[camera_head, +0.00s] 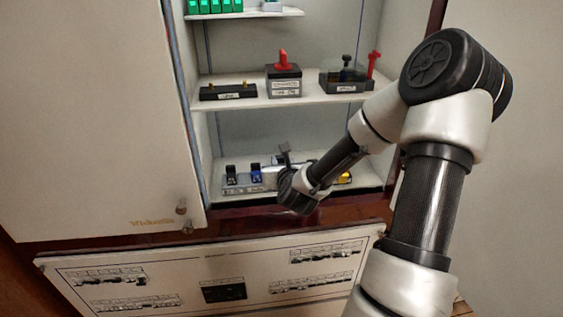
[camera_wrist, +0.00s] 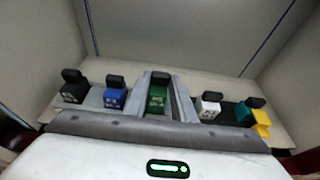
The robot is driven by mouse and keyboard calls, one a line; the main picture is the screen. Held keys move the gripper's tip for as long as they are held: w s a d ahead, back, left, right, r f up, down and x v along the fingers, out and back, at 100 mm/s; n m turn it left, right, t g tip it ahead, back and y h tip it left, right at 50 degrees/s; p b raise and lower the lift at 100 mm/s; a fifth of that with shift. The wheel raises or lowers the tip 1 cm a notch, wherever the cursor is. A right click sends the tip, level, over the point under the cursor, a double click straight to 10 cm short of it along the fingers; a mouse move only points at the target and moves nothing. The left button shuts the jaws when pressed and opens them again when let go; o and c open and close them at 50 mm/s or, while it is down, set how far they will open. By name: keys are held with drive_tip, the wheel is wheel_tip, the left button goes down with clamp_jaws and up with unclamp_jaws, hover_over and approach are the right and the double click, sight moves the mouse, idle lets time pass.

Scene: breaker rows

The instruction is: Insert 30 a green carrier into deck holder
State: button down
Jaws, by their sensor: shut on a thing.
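The green carrier (camera_wrist: 157,97), with a black top, is between the two fingers of my gripper (camera_wrist: 160,105) in the wrist view. My gripper is shut on it. The deck holder (camera_head: 232,188) is a grey rail on the lower shelf of the cabinet. In the wrist view the holder (camera_wrist: 96,98) runs behind and beside my fingers. I cannot tell whether the green carrier is down in its slot or just above it. In the head view my gripper (camera_head: 285,158) is over the holder, and my wrist hides the green carrier.
A black carrier (camera_wrist: 74,85) and a blue carrier (camera_wrist: 115,94) stand left of my fingers. A white carrier (camera_wrist: 210,105), a teal carrier (camera_wrist: 245,111) and a yellow piece (camera_wrist: 261,124) are on the right. The middle shelf (camera_head: 240,103) is above, with a red-handled box (camera_head: 284,82).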

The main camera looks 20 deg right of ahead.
drive_tip(key=shift+f+b, duration=0.85)
drive_tip(key=shift+f, duration=0.2)
drive_tip(key=c, duration=1.4)
unclamp_jaws()
drive_tip(key=shift+r, duration=0.1)
